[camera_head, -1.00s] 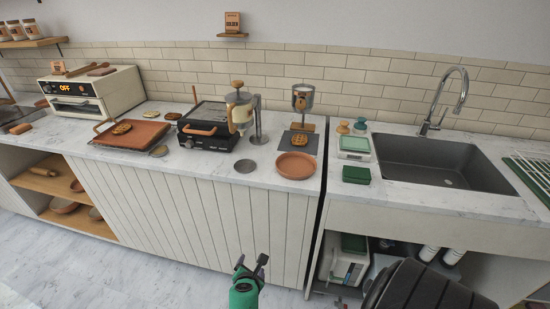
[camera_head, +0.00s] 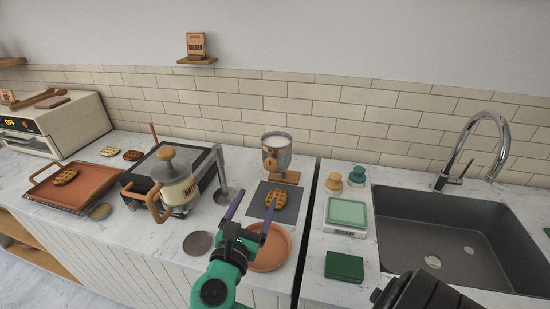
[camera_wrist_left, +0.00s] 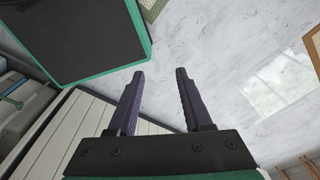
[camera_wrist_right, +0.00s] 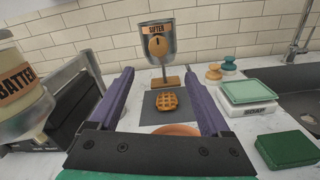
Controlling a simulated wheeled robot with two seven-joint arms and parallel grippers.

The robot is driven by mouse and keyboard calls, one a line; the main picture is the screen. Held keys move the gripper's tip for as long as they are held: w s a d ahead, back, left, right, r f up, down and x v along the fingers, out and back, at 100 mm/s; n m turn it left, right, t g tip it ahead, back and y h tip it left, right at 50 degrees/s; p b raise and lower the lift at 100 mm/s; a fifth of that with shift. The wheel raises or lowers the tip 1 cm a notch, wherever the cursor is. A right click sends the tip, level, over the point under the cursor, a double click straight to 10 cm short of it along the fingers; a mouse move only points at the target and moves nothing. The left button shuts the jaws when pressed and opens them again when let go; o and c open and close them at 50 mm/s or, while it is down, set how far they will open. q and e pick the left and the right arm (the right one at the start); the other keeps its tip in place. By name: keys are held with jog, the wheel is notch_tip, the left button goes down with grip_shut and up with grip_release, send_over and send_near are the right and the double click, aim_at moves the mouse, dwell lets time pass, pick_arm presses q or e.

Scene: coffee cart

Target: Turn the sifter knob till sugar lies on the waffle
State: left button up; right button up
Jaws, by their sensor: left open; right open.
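The sifter (camera_head: 277,152) is a metal cup on a wooden stand at the back of the counter. Its round wooden knob (camera_wrist_right: 158,46) faces me under the SIFTER label in the right wrist view. A brown waffle (camera_head: 276,199) lies on a dark mat (camera_head: 259,206) in front of the stand; its surface looks plain brown, also in the right wrist view (camera_wrist_right: 167,99). My right gripper (camera_head: 252,205) is open and empty, in front of the waffle and sifter, over the terracotta plate. My left gripper (camera_wrist_left: 160,75) is open and empty, away from the counter, above the marble floor.
A batter dispenser (camera_head: 176,182) and waffle iron stand left of the sifter. The terracotta plate (camera_head: 271,247) lies in front of the mat.

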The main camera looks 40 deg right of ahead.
aim_at(270, 167)
jog(key=p+x, duration=0.1)
jog(key=x, duration=0.3)
jog(key=p+x, duration=0.1)
jog(key=x, duration=0.2)
jog(key=p+x, duration=0.1)
jog(key=x, duration=0.3)
jog(key=shift+w+d+r+p, duration=0.25)
jog(key=shift+d+r+p, duration=0.05)
jog(key=shift+r, duration=0.1)
jog(key=shift+w+d, duration=0.15)
jog(key=shift+d, duration=0.05)
jog(key=shift+a, duration=0.15)
jog(key=c, duration=1)
grip_shut()
pick_arm(q)
jog(key=r, duration=0.1)
jog(key=s+a+r, duration=0.1)
jog(key=r, duration=0.1)
jog(key=shift+s+a+r, duration=0.2)
jog(key=shift+a+r, duration=0.05)
jog(key=shift+a, duration=0.1)
